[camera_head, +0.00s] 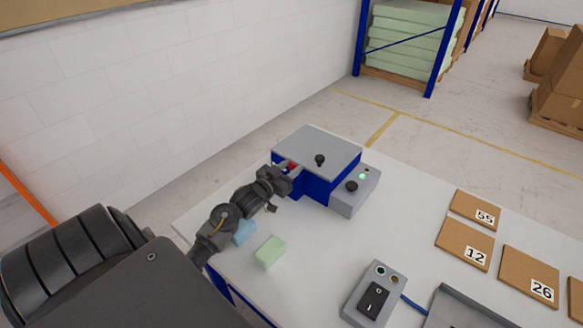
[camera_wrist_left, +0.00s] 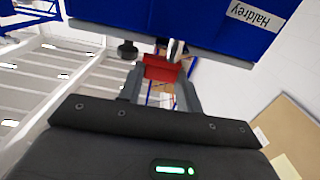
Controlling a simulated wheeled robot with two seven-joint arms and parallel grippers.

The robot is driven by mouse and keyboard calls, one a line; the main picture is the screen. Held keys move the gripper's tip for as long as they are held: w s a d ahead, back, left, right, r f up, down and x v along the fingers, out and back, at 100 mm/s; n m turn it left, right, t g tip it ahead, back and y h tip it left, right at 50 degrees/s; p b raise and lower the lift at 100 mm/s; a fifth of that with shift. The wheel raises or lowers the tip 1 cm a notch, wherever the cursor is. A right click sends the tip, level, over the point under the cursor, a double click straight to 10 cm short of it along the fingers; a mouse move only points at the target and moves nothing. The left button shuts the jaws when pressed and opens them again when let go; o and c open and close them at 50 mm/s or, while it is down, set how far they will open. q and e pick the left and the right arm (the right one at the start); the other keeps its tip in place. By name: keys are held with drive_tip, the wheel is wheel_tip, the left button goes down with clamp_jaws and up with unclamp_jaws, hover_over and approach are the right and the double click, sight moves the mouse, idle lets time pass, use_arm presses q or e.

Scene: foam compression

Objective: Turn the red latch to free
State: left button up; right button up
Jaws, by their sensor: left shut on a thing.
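The red latch (camera_wrist_left: 161,68) sits at the side of a blue and grey press box (camera_head: 318,180), on the white table. In the left wrist view it lies between the two fingers of my left gripper (camera_wrist_left: 160,85), just under the box's blue body marked "Haldrey" (camera_wrist_left: 190,14). In the head view only a small bit of red latch (camera_head: 292,166) shows beside my left gripper (camera_head: 287,172), which is shut on it. My right gripper is not in view.
Green (camera_head: 270,252) and blue (camera_head: 244,231) foam blocks lie on the white table (camera_head: 320,240) near my left arm. A switch box (camera_head: 374,293), a grey tray (camera_head: 470,308) and numbered cardboard plates (camera_head: 463,243) lie to the right. A white wall (camera_head: 170,90) stands behind.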

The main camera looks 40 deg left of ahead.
use_arm(q)
drive_tip(key=o, duration=1)
drive_tip(key=shift+s+f, duration=0.1)
drive_tip(key=shift+s, duration=0.4)
drive_tip(key=s+b, duration=0.2)
drive_tip(key=s, duration=0.7)
drive_tip(key=shift+s, duration=0.4)
